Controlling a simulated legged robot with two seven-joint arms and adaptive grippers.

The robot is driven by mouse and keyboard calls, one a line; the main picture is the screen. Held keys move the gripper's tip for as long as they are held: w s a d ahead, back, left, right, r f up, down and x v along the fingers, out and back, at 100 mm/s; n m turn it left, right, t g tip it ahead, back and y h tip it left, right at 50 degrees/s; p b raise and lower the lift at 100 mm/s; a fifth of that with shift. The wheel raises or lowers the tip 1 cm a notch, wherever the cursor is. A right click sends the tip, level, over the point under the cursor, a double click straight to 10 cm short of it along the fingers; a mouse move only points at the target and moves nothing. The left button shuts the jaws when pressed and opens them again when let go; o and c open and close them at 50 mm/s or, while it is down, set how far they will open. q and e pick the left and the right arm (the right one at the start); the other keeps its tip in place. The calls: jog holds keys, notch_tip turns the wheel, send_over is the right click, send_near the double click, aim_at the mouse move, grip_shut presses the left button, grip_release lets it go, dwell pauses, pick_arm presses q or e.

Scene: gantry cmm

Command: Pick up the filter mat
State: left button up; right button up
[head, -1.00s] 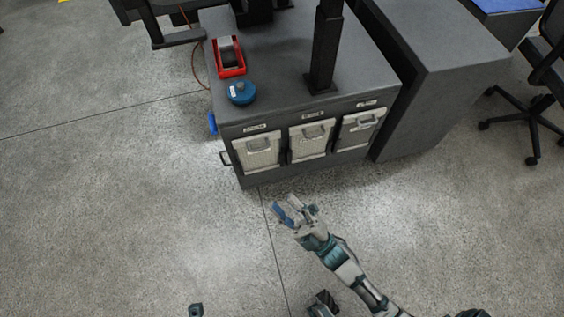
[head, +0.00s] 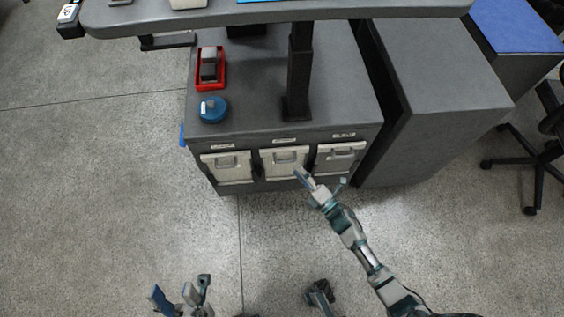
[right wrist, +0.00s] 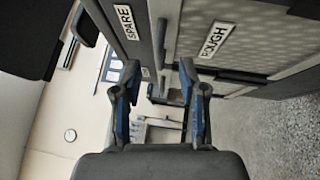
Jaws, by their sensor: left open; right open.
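Three pale panels with handles, left (head: 227,172), middle (head: 272,170) and right (head: 340,163), sit in the front of the grey cabinet. I cannot tell for sure which one is the filter mat. My right gripper (head: 306,182) is open and empty, in front of the middle and right panels. In the right wrist view its open fingers (right wrist: 158,82) are near a dark handle bar (right wrist: 162,40). Labels there read "SPARE" (right wrist: 127,20) and "ROUGH" (right wrist: 215,39), beside a pale patterned panel (right wrist: 265,35). My left gripper (head: 176,297) is open and empty over the floor.
A red tray (head: 200,78) and a blue round container (head: 213,109) stand on the cabinet top (head: 258,100). A dark column (head: 299,75) rises there under an upper worktop (head: 330,10). A chair (head: 535,155) is at right. The floor in front is clear.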

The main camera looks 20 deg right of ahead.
aim_at(292, 160)
jog(key=w, duration=0.1)
jog(key=w+b, duration=0.1)
jog(key=w, duration=0.1)
jog(key=w+b, duration=0.1)
jog(key=w, duration=0.1)
jog(key=shift+a, duration=0.25)
jog(key=shift+w+a+r, duration=0.1)
jog(key=shift+r, duration=0.1)
jog(key=shift+a+r, duration=0.2)
jog(key=shift+a, duration=0.15)
jog(key=c, duration=0.8)
